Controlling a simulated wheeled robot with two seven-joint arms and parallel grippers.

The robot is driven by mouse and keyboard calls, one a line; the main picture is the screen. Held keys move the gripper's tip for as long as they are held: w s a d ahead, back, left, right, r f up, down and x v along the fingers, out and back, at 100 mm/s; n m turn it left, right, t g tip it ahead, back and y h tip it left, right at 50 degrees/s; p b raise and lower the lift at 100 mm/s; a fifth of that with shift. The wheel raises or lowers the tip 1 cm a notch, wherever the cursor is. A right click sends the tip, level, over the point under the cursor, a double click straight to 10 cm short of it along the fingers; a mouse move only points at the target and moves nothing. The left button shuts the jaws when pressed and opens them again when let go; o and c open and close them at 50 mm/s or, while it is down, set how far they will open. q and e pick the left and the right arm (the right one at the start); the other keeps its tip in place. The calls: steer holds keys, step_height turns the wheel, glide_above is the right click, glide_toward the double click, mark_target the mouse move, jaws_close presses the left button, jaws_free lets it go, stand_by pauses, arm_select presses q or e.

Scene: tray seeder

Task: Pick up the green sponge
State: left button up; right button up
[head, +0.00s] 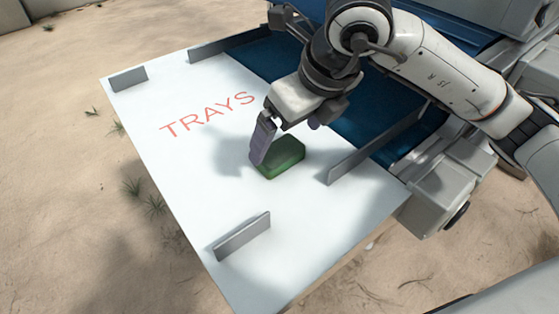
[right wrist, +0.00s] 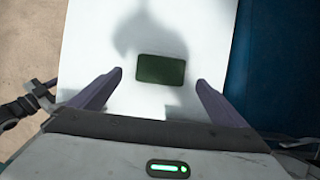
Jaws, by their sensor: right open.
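The green sponge (head: 284,160) is a small block lying flat on the white board marked TRAYS (head: 175,190). It also shows in the right wrist view (right wrist: 161,69), dark green in shadow. My right gripper (head: 288,143) is above the sponge, pointing down, with its fingers apart. In the right wrist view, the fingers of my right gripper (right wrist: 160,80) stand to the left and right of the sponge, with clear gaps on both sides. Nothing is between the fingertips in contact with them. One finger hides a little of the sponge in the head view. My left gripper is not in view.
A grey upright guide (head: 242,236) stands at the board's front, another (head: 375,148) to the right of the sponge, and a small one (head: 128,79) at the far left corner. A blue belt (head: 262,65) borders the board. The board around the sponge is clear.

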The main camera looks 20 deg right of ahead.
mark_target(281, 151)
steer(key=shift+w+f, duration=0.2)
steer(key=shift+f, duration=0.5)
steer(key=b+x, duration=0.2)
steer(key=x, duration=0.2)
steer(key=shift+f, duration=0.2)
steer(key=shift+r, duration=0.1)
steer(key=shift+c, duration=1)
steer(key=c, duration=0.9)
